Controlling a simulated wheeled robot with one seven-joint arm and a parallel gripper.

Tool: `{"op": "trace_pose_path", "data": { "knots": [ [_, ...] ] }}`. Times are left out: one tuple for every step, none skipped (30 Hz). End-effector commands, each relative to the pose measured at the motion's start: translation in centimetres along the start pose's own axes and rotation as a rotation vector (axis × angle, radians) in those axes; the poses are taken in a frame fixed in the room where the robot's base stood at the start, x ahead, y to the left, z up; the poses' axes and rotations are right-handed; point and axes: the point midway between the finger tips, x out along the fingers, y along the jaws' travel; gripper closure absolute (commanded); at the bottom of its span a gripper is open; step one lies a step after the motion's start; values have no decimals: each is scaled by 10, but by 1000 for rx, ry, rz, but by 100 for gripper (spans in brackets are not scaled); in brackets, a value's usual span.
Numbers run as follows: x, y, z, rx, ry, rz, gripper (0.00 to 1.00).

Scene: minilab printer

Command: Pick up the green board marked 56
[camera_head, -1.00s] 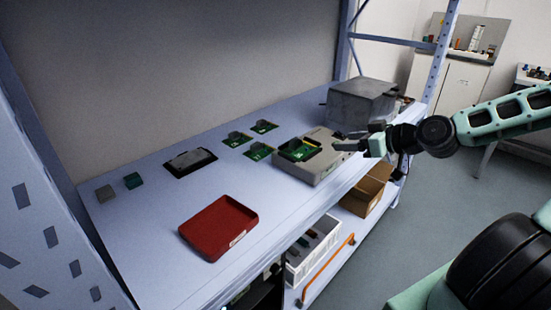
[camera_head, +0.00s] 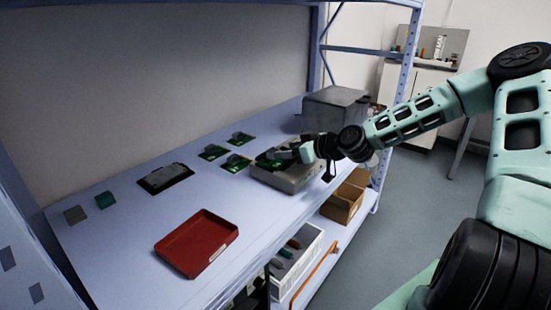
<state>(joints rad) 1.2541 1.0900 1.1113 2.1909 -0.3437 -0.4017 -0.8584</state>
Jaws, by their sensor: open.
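Three green boards lie on the shelf: one at the left (camera_head: 211,153), one at the back (camera_head: 243,138) and one at the front (camera_head: 234,165). Another green board (camera_head: 265,161) sits in the top of a grey printer-like device (camera_head: 289,180). No number can be read on any board, so I cannot tell which is marked 56. My gripper (camera_head: 280,155) is open above the device, close to the board in it, and partly hides that board. I cannot tell whether the fingers touch it.
A red tray (camera_head: 197,243) stands at the shelf's front. A dark flat device (camera_head: 165,178) and two small blocks, teal (camera_head: 105,200) and grey (camera_head: 75,214), lie left. A grey box (camera_head: 335,108) stands behind my gripper. A rack post (camera_head: 402,90) rises at right.

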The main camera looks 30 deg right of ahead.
Motion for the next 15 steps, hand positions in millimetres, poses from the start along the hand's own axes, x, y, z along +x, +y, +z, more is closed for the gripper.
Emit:
{"op": "trace_pose_path", "data": {
  "knots": [
    [8,-4,1,1,0,-4,41],
    [12,-5,1,2,0,-4,41],
    [19,-6,1,1,1,-4,41],
    [23,-8,1,2,1,-4,41],
    [28,-9,1,2,1,-4,41],
    [33,-7,1,1,1,-3,41],
    [36,-7,1,1,1,-3,41],
    [39,-8,1,2,1,-3,41],
    [42,-7,1,2,0,-2,41],
    [44,-7,1,1,0,-1,41],
    [45,-7,1,1,0,-1,41],
    [46,-7,1,1,0,-1,41],
    [46,-7,1,1,0,-1,41],
    [46,-7,1,1,0,-1,41],
    [46,-7,1,1,0,-1,41]
  ]
}}
